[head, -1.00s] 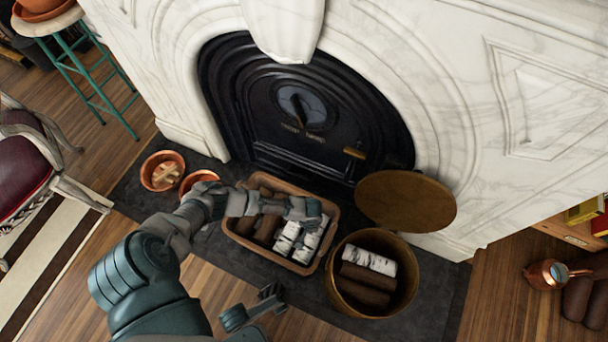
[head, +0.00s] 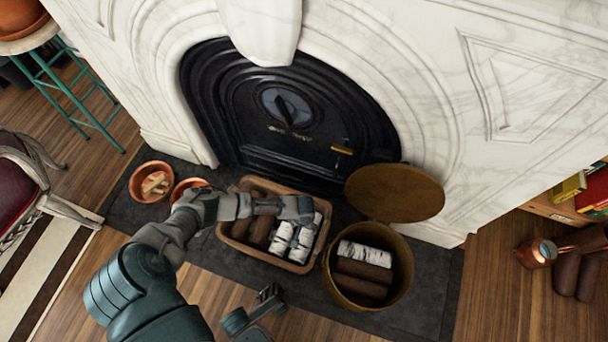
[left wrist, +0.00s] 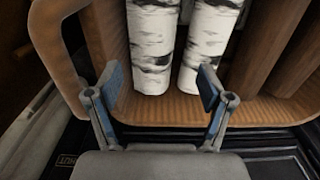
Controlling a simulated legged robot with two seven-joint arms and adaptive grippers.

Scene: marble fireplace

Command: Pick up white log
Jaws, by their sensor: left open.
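Two white logs with dark bark marks lie side by side in the brown basket (head: 226,238), the left one (head: 281,240) and the right one (head: 304,244). They also show in the left wrist view, one (left wrist: 152,45) beside the other (left wrist: 208,45). My left gripper (head: 300,208) is above the basket, over the far ends of these logs. In the left wrist view its fingers (left wrist: 160,88) are spread, with nothing between them. A third white log (head: 364,254) lies in the round bin (head: 338,290). My right gripper (head: 254,306) is low in front of the basket, its fingers apart and empty.
Brown logs (head: 260,234) share the basket, and others (head: 362,272) lie in the bin. The bin's round lid (head: 395,192) stands raised behind it. The black fireplace door (head: 300,125) is close behind.

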